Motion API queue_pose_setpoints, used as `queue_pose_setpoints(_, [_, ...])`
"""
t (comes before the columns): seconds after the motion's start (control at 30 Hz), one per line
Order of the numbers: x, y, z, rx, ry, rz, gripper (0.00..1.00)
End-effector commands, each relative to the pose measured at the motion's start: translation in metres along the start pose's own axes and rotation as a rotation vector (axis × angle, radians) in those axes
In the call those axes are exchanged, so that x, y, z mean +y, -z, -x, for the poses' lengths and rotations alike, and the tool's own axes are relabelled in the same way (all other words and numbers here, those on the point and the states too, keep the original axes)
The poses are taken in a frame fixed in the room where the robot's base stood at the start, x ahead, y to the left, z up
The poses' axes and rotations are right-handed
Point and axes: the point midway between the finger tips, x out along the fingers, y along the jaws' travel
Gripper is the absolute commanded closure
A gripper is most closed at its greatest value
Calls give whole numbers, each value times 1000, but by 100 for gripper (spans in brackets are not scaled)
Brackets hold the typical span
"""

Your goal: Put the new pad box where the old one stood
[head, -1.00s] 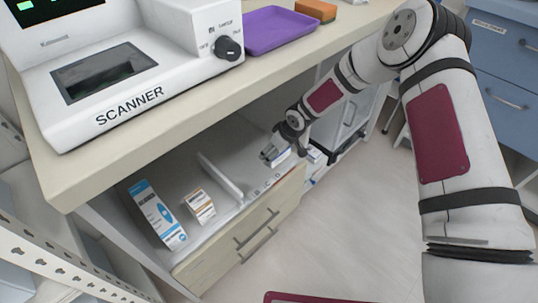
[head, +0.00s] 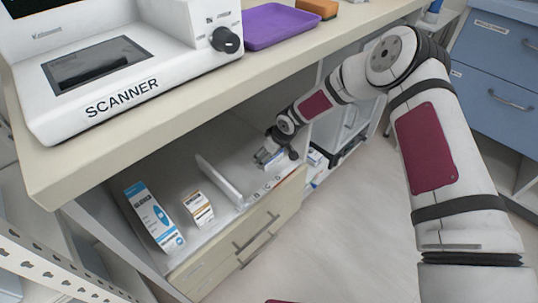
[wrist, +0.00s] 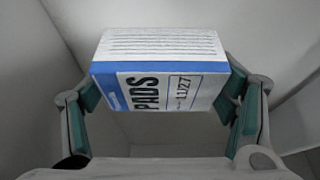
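The pad box (wrist: 165,92), white with a blue edge, is marked PADS and 11/27. In the wrist view it sits between the two fingers of my gripper (wrist: 160,100), slightly tilted. The green finger pads lie against its left and right ends, and my gripper looks shut on it. In the head view my gripper (head: 272,157) is low over the right end of the shelf (head: 229,153), near the printed letters on its front edge. The box (head: 275,161) shows there only in part, and I cannot tell whether its underside touches the shelf.
A tall blue-and-white box (head: 153,215) and a small brown-and-white box (head: 198,208) stand left of a white divider (head: 220,182). The counter (head: 200,107) above carries a scanner (head: 120,65) and a purple tray (head: 280,25). Drawers (head: 240,235) lie below the shelf.

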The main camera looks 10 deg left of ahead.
Motion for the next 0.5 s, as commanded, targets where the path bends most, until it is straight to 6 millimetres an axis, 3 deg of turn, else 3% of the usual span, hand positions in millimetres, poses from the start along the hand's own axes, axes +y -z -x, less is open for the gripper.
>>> queue_pose_setpoints(0.03, [0,0,0,0,0,0,12])
queue_pose_setpoints(0.1, [0,0,0,0,0,0,1])
queue_pose_setpoints(0.5, [0,1,2,0,0,0,1])
